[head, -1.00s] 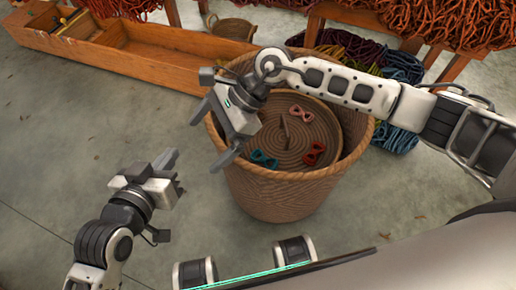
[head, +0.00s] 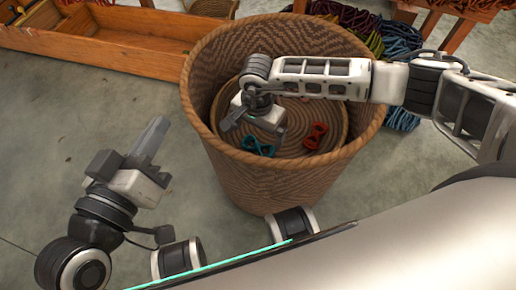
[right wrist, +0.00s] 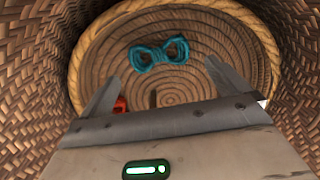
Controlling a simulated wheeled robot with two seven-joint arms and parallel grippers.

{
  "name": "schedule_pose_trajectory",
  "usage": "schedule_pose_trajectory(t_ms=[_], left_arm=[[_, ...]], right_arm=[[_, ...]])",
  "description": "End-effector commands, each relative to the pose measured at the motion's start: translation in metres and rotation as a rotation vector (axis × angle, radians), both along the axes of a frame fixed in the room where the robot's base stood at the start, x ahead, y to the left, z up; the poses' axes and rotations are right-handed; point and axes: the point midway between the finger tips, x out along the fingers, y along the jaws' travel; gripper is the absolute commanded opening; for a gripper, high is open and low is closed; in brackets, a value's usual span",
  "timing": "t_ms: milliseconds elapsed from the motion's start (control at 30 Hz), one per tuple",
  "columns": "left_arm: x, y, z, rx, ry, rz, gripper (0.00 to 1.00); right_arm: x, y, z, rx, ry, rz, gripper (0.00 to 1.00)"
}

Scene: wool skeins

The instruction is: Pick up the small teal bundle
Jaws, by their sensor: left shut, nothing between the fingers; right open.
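The small teal bundle (head: 258,147) is a twisted, bow-shaped hank lying on the coiled round floor inside the tall woven basket (head: 270,185). My right gripper (head: 252,126) is down inside the basket, open and empty, just above and behind the bundle in the head view. In the right wrist view the teal bundle (right wrist: 158,53) lies beyond the fingertips, roughly centred between them, and apart from both fingers. My left gripper (head: 156,138) is shut and empty, outside the basket to its left.
A red bundle (head: 316,136) lies right of the teal one; it shows partly behind a finger in the right wrist view (right wrist: 120,104). The basket's wall surrounds my right gripper. A wooden trough (head: 110,58) stands at the back left. Bare floor lies left of the basket.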

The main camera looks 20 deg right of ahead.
Motion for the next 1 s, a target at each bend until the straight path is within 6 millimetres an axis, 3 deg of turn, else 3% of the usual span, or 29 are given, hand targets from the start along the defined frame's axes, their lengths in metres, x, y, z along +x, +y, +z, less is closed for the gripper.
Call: schedule_pose_trajectory(t_ms=[267, 333, 433, 767, 900, 1000], left_arm=[[0.001, 0.0, -0.001, -0.039, -0.034, 0.002, 0.0], [0.012, 0.002, 0.017, -0.004, -0.166, 0.012, 0.0], [0.017, 0.004, 0.029, 0.024, -0.264, 0.024, 0.0], [0.019, 0.006, 0.038, 0.04, -0.322, 0.034, 0.0], [0.019, 0.006, 0.038, 0.041, -0.321, 0.035, 0.0], [0.019, 0.006, 0.038, 0.042, -0.32, 0.034, 0.0]], right_arm=[[-0.001, -0.002, -0.03, 0.001, 0.001, 0.0, 1.0], [0.0, -0.004, -0.04, 0.001, 0.001, -0.001, 1.0], [0.0, -0.003, -0.052, 0.003, 0.0, -0.001, 1.0], [0.0, -0.003, -0.056, 0.002, -0.001, 0.001, 1.0], [0.0, -0.003, -0.056, 0.002, -0.001, 0.0, 0.69], [0.0, -0.003, -0.056, 0.002, -0.001, 0.0, 0.69]])
